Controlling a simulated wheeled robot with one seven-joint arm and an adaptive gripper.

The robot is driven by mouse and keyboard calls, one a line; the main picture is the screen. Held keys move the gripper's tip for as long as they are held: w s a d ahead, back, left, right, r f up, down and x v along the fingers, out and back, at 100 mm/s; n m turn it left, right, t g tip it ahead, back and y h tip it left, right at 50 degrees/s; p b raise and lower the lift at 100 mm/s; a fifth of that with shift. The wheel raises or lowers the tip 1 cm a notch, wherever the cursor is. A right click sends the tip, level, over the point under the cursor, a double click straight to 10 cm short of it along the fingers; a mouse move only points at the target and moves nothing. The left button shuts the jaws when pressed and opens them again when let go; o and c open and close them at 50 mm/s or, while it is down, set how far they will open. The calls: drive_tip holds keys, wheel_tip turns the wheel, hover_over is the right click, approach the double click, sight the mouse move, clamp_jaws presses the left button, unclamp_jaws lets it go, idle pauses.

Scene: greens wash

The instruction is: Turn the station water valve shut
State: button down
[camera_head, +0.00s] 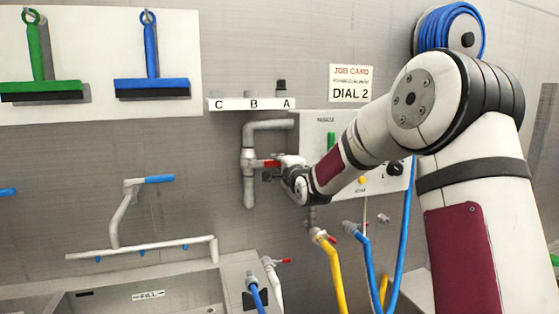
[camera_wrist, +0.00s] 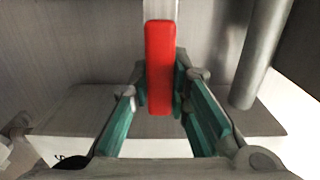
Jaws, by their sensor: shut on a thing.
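The station water valve has a red lever handle (camera_head: 271,163) on a grey vertical pipe (camera_head: 248,165) fixed to the wall. In the head view the lever points sideways to the right of the pipe, toward my gripper (camera_head: 276,170). In the wrist view the red handle (camera_wrist: 160,68) stands between the teal finger pads of my gripper (camera_wrist: 161,92), which is shut on it. The valve body is small in the head view, and my wrist partly hides the lever.
A control panel (camera_head: 312,126) with a green part is behind my arm. A yellow hose (camera_head: 331,272) and blue hoses hang below it. A small rack (camera_head: 232,104) marked C, B, A is above the valve.

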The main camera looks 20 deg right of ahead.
drive_tip(key=shift+f, duration=0.1)
idle(0.3)
drive_tip(key=c, duration=1.5)
unclamp_jaws()
drive_tip(key=s, duration=1.2)
drive_tip(key=s+a+f+n+g, duration=0.2)
drive_tip(key=s+n+g, duration=0.2)
drive_tip(key=s, duration=0.9)
drive_tip(key=s+a+f+n+g, duration=0.3)
drive_tip(key=s+n+g, duration=0.2)
drive_tip(key=s, duration=0.9)
drive_tip(key=s+a+f+n+g, duration=0.2)
drive_tip(key=s+n+g, duration=0.2)
drive_tip(key=s+n, duration=0.5)
drive_tip(key=shift+s+a+f, duration=0.1)
drive_tip(key=shift+s+f, duration=0.05)
drive_tip(key=shift+s, duration=1)
drive_tip(key=shift+s+a+f, duration=0.1)
drive_tip(key=shift+s+f, duration=0.05)
drive_tip(key=shift+s, duration=1)
